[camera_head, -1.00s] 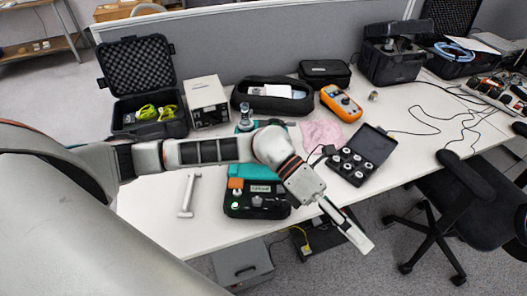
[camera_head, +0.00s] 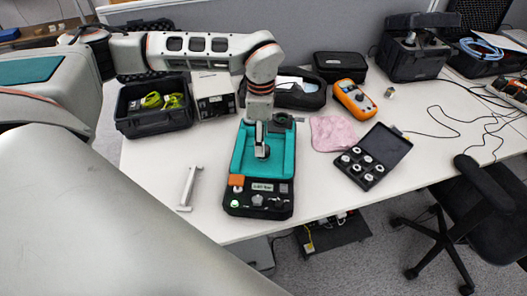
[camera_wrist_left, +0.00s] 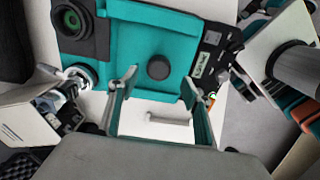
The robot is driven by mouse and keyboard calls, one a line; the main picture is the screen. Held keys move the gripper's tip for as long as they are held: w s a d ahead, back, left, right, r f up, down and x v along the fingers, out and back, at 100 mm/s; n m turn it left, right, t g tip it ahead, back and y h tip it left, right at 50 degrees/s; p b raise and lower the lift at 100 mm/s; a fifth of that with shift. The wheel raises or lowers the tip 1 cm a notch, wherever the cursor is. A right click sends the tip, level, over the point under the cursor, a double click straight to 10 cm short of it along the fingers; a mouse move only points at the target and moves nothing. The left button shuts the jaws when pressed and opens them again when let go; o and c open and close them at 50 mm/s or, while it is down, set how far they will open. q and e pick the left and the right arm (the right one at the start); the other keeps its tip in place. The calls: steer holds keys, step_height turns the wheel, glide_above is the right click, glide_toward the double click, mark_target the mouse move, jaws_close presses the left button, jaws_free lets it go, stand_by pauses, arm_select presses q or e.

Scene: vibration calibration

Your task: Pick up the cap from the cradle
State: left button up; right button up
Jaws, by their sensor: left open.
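A round black cap (camera_wrist_left: 158,67) sits on the teal bed (camera_wrist_left: 135,40) of the calibration unit in the left wrist view. I cannot make out a separate cradle around it. In the head view the cap (camera_head: 262,152) is a dark spot, partly hidden by my gripper. My left gripper (camera_head: 262,143) points down over the teal bed (camera_head: 283,160). In the wrist view its fingers (camera_wrist_left: 159,83) are spread wide and empty, with the cap slightly beyond and between the tips. I cannot tell the remaining height. My right gripper is in neither view.
A white bar (camera_head: 190,187) lies left, a pink cloth (camera_head: 331,133) and an open case of round parts (camera_head: 384,150) right. Black cases and an orange meter (camera_head: 355,98) stand behind.

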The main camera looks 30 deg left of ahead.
arm_select(q)
steer(key=f, duration=0.5)
steer(key=shift+w+d, duration=0.1)
steer(key=shift+w, duration=0.15)
steer(key=shift+c, duration=0.5)
steer(key=c, duration=1.1)
steer(key=shift+c, duration=0.2)
